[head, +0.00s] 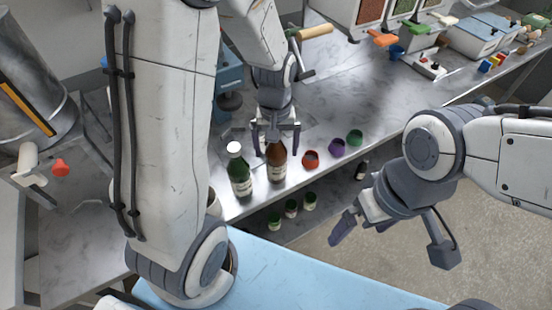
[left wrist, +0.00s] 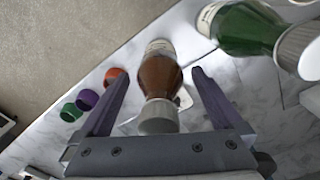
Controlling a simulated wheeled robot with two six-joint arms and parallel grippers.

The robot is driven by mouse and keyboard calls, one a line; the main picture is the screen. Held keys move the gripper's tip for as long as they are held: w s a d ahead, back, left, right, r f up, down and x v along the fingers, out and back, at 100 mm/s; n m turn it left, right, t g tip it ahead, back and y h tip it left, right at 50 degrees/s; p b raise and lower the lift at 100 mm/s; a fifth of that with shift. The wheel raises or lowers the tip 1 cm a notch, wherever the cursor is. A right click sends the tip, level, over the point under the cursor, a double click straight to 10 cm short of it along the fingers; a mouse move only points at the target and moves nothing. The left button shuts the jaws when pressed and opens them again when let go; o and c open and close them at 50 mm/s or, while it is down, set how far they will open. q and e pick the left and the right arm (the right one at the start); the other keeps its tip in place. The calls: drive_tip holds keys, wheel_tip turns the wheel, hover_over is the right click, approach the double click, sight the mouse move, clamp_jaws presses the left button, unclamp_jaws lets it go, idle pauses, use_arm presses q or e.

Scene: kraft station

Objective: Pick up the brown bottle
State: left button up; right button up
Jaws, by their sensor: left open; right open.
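The brown bottle (head: 277,168) stands upright with a pale label near the front edge of the marbled counter. My left gripper (head: 277,143) is over its neck, pointing down, and hides its cap in the head view. In the left wrist view the bottle (left wrist: 160,75) and its grey cap (left wrist: 158,117) sit between the two open fingers of the left gripper (left wrist: 160,100), with gaps on both sides. My right gripper (head: 392,243) is open and empty, off to the right in front of the counter.
A green bottle (head: 239,173) with a white cap stands close on the left of the brown one. Red (head: 310,159), purple (head: 337,146) and green (head: 354,138) cups stand to the right. Small jars (head: 291,208) sit on a lower shelf. The counter behind the cups is mostly clear.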

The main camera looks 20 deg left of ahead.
use_arm(q)
clamp_jaws()
drive_tip(key=shift+r, duration=0.1)
